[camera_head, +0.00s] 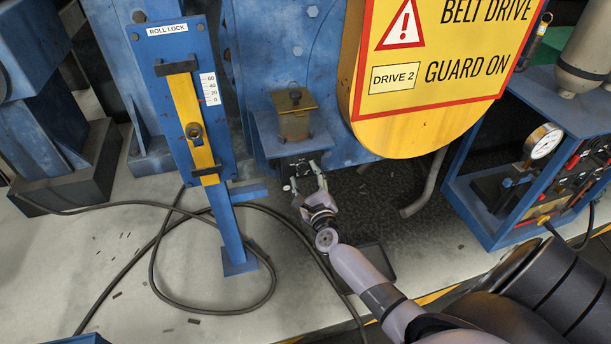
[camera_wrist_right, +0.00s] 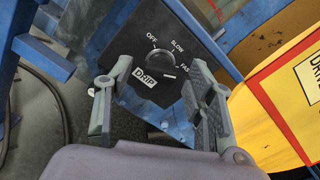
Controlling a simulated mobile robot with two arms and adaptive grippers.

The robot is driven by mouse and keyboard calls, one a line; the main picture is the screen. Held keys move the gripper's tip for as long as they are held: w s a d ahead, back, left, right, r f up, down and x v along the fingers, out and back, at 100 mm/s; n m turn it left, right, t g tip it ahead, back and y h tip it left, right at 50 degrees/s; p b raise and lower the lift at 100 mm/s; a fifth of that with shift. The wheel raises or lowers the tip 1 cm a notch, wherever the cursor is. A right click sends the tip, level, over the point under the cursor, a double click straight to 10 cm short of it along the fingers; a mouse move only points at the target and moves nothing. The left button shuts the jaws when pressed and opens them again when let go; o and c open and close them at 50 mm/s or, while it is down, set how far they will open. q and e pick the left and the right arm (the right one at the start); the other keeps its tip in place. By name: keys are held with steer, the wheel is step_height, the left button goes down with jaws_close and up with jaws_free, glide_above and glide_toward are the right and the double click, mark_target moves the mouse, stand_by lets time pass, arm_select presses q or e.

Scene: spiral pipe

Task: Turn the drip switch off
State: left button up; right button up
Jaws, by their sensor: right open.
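The drip switch is a dark round knob (camera_wrist_right: 160,58) on a black panel (camera_wrist_right: 133,33) with the words OFF, SLOW and FAST around it and a white DRIP label. A small white mark shows at the knob's lower right edge. I cannot tell for sure which word the knob points to. My right gripper (camera_wrist_right: 153,88) is open and empty, with one finger on each side of the knob and apart from it. In the head view my right gripper (camera_head: 307,182) is just below the small brass-coloured box, and the knob is hidden there. My left gripper is not in view.
The brass-coloured box (camera_head: 294,117) sits on a blue bracket above my right gripper. A yellow belt drive guard (camera_head: 400,125) hangs close on the right. A blue roll lock post (camera_head: 224,215) stands left. Black cables (camera_head: 160,290) loop over the floor.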

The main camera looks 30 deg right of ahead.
steer(key=shift+w+d, duration=0.1)
steer(key=shift+w, duration=0.2)
steer(key=shift+c, duration=0.4)
steer(key=c, duration=1.1)
